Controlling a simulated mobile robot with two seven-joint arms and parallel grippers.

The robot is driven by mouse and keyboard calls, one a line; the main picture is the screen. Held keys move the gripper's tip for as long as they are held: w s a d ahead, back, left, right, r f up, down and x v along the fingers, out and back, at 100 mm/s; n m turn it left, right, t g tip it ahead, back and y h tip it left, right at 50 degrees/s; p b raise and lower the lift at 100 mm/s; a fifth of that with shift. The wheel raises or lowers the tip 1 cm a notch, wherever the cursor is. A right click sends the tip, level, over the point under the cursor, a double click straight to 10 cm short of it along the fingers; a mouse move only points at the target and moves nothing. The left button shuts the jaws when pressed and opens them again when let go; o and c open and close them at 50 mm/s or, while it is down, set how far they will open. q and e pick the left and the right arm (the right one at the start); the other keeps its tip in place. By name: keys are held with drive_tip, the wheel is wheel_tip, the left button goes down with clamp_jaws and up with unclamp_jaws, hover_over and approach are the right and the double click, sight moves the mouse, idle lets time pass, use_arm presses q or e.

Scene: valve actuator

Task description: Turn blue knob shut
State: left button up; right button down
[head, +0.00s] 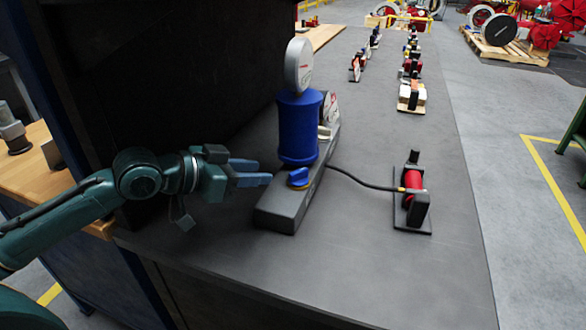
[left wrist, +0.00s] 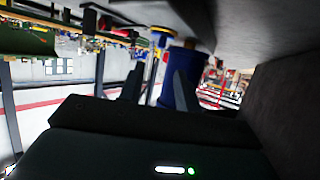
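The blue knob (head: 299,177) with a yellow ring under it sits on top of the dark grey base (head: 283,208) of the valve actuator, in front of its blue cylinder (head: 298,130). My left gripper (head: 264,172) is just left of the knob, pointing right towards it, with a small gap between. Its two fingers are apart and hold nothing. In the left wrist view, which is upside down, the fingers (left wrist: 158,85) are spread with the blue cylinder (left wrist: 178,75) beyond them. A yellow and blue piece there (left wrist: 163,32) looks like the knob. My right gripper is not in view.
A round gauge (head: 299,66) tops the cylinder. A black hose (head: 360,182) runs right to a red and black hand pump (head: 413,190) on the grey table (head: 370,270). More devices stand along the far table. A dark wall rises behind my left gripper.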

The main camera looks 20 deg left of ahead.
sight(295, 171)
use_arm(q)
drive_tip(key=x, duration=1)
drive_tip(key=shift+c, duration=0.4)
clamp_jaws()
drive_tip(key=shift+a, duration=0.1)
